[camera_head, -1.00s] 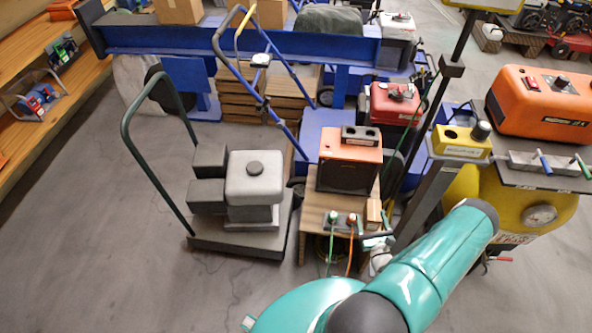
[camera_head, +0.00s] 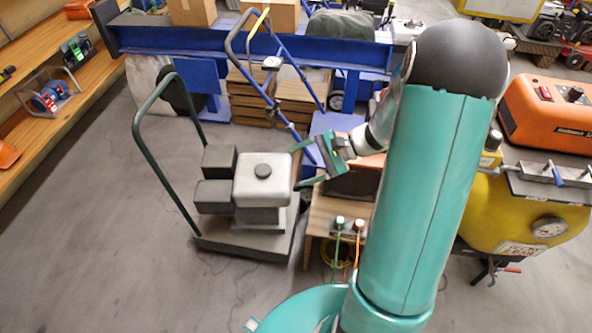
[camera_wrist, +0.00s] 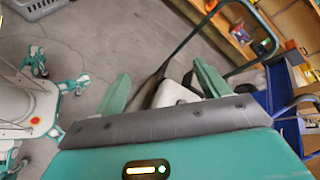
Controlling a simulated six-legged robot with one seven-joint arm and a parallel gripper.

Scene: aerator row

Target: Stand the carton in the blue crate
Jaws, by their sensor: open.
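My gripper (camera_head: 303,166) is open, its two green fingers pointing left beside the silver engine on the flat trolley. The fingers also show in the wrist view (camera_wrist: 163,88), with no carton between them. Two brown cardboard boxes, left (camera_head: 192,12) and right (camera_head: 270,15), sit at the blue beam at the back; I cannot tell whether either is the task's carton. A small brown box stood on the low wooden bench (camera_head: 322,215) earlier; my arm now covers that spot. I cannot make out a blue crate for certain in either view.
The silver engine (camera_head: 262,180) stands on a dark trolley with a tall green handle (camera_head: 150,105). A blue hand truck (camera_head: 270,65) is behind. An orange machine (camera_head: 550,110) and yellow tank (camera_head: 535,215) are at right. The floor at left is clear.

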